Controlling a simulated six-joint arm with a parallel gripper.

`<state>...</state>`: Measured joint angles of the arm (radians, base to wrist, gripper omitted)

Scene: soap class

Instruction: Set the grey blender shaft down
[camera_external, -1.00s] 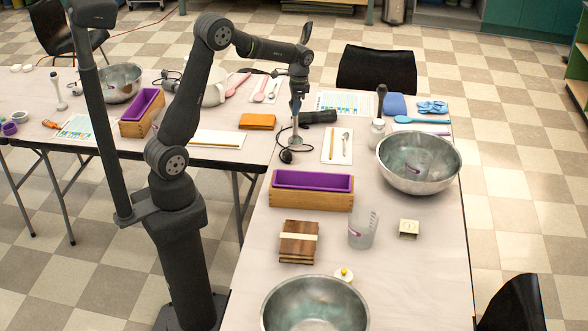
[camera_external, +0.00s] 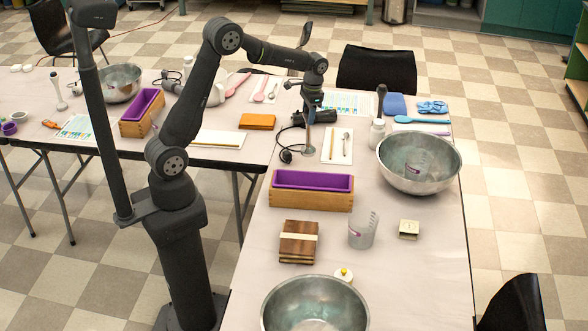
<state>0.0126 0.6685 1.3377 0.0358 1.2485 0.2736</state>
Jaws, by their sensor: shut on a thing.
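The grey blender shaft (camera_external: 309,137) hangs upright below my gripper (camera_external: 311,108), with its wider bell end down at about (camera_external: 308,150). My gripper is shut on the upper part of the shaft. The shaft is over the right-hand table, beside the white card with small tools. I cannot tell whether its bell end touches the table or is just above it. The fingertips are small and partly dark against the black blender handle behind them.
A black cord (camera_external: 287,155) lies left of the shaft. The white card (camera_external: 338,145) is close on its right. A purple-lined wooden mould (camera_external: 312,200) stands nearer, and a large steel bowl (camera_external: 420,185) to the right. Bare table (camera_external: 262,215) shows left of the mould.

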